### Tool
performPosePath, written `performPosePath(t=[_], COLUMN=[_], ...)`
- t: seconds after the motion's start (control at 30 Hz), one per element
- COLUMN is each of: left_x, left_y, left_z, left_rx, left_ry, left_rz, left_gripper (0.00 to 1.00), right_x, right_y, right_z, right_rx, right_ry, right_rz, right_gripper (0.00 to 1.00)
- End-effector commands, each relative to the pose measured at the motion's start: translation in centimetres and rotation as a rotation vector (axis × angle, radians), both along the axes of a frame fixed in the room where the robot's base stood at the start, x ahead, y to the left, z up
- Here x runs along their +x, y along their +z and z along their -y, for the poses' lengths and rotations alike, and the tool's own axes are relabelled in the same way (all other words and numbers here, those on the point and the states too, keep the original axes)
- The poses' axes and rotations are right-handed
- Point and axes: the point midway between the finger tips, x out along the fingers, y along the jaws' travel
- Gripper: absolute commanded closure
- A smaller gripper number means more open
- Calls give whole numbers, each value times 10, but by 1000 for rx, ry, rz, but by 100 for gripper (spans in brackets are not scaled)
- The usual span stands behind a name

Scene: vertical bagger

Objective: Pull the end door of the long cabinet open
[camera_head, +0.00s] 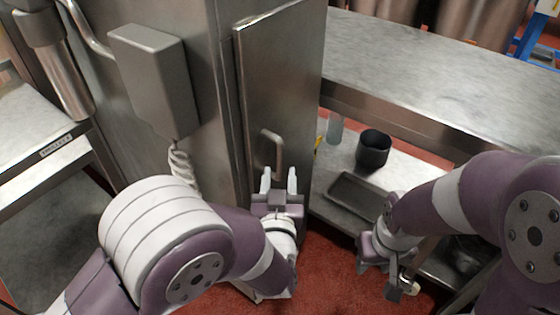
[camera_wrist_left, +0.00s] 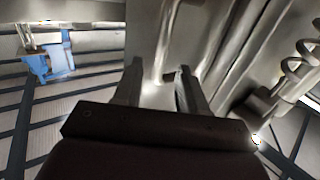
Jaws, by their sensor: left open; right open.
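The end door (camera_head: 283,75) of the tall metal cabinet (camera_head: 195,45) is a narrow steel panel in the middle of the head view. It appears to stand slightly out from the cabinet body at its left edge. Its bar handle (camera_head: 274,150) is low on the panel. My left gripper (camera_head: 278,180) is open just below the handle, fingers pointing up at it. In the left wrist view the handle (camera_wrist_left: 164,45) runs down between the two open fingers (camera_wrist_left: 158,85); contact cannot be told. My right gripper (camera_head: 385,268) is open and empty, low at the right.
A steel table (camera_head: 440,75) with a lower shelf stands to the right. The shelf holds a dark cup (camera_head: 373,150), a clear bottle (camera_head: 334,128) and a grey tray (camera_head: 352,195). A grey box (camera_head: 153,77) with a coiled cable is on the cabinet's left side. Red floor (camera_head: 330,275) shows in front.

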Motion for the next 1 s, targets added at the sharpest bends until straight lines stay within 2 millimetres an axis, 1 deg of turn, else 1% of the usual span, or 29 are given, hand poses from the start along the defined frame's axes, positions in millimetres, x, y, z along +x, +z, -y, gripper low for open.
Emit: performPosePath(t=[0.03, 0.1, 0.2, 0.3, 0.4, 0.5, 0.73, 0.77, 0.8, 0.87, 0.9, 1.0], left_x=[13, 29, 48, 60, 67, 71, 71, 71, 71, 71, 71, 71], left_y=[-1, -1, -1, -1, -1, -1, -1, -1, -1, -1, -1, -1], left_z=[-1, 0, 1, 2, 2, 3, 3, 3, 3, 3, 3, 3], left_rx=[-1, 1, 1, 0, 0, 0, 1, 1, 1, 1, 1, 1], left_ry=[5, 3, 1, -1, 0, -1, -2, -2, -2, -2, -2, -2], left_rz=[-1, -1, -2, -2, -2, -2, -3, -3, -3, -3, -3, -3], left_gripper=[59, 59, 59, 59, 59, 59, 59, 65, 78, 98, 100, 100], right_x=[0, 0, 0, 0, 0, 0, 0, 0, 0, 0, 0, 0], right_y=[-1, -2, -2, -3, -3, -3, -3, -3, -3, -3, -3, -3], right_z=[0, 0, 0, 0, 0, 0, 0, 0, 0, 0, 0, 0], right_rx=[0, 0, 0, 0, 0, 0, 0, 0, 0, 0, 0, 0], right_ry=[0, 0, 0, 0, 0, 0, 0, 0, 0, 0, 0, 0], right_rz=[0, -1, -1, -1, -1, -1, -1, -1, -1, -1, -1, -1], right_gripper=[57, 57, 57, 57, 57, 57, 57, 57, 57, 57, 57, 57])
